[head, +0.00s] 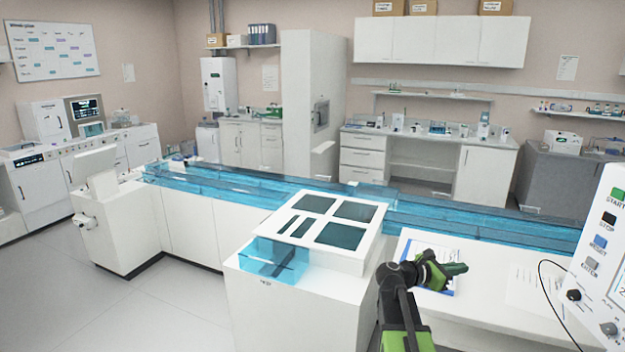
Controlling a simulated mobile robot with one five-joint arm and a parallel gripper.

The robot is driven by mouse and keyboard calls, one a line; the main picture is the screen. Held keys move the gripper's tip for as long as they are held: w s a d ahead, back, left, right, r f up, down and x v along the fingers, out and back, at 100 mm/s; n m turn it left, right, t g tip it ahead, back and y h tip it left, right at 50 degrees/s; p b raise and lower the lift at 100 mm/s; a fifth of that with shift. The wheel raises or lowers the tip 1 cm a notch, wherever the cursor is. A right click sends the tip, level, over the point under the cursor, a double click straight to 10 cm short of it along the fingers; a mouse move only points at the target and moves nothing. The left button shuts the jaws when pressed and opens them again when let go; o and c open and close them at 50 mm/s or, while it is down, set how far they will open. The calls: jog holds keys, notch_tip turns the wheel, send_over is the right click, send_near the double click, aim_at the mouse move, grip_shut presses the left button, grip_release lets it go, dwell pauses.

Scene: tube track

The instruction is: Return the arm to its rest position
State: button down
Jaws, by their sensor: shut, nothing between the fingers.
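My gripper (456,268) is in the head view, right of centre, at the end of my black and green arm. Its green fingers point right and look shut, with nothing seen between them. It is in front of a clipboard with paper (428,250) on the white counter and partly hides it. Whether it touches the clipboard I cannot tell.
A blue transparent tube track (480,220) runs along the counter behind my gripper. A white unit with dark panels (318,222) and a blue clear box (275,260) are left. A control panel with buttons (600,255) and a black cable (545,290) stand right.

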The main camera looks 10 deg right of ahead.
jog(key=a+f+m+y+b, duration=0.1)
jog(key=a+f+m+y, duration=0.15)
jog(key=a+f, duration=0.5)
jog(key=a+f+m+t+y, duration=0.1)
jog(key=a+f+m+y, duration=0.2)
jog(key=a, duration=0.7)
jog(key=a+f+m+y+b, duration=0.1)
jog(key=a+f+y, duration=0.2)
jog(key=a+f, duration=0.4)
jog(key=s+a+f+m+y, duration=0.1)
jog(key=s+a+m+y, duration=0.1)
jog(key=a, duration=0.4)
jog(key=s+a+f+m+g+y, duration=0.1)
jog(key=s+a+f+m+y, duration=0.1)
jog(key=a+m, duration=0.3)
jog(key=s+a+f+m+g+y, duration=0.1)
jog(key=s+a+f+m+y, duration=0.1)
jog(key=a, duration=0.5)
jog(key=shift+s+a+m+y, duration=0.2)
jog(key=shift+s+m+y, duration=0.3)
jog(key=shift+m+y, duration=0.5)
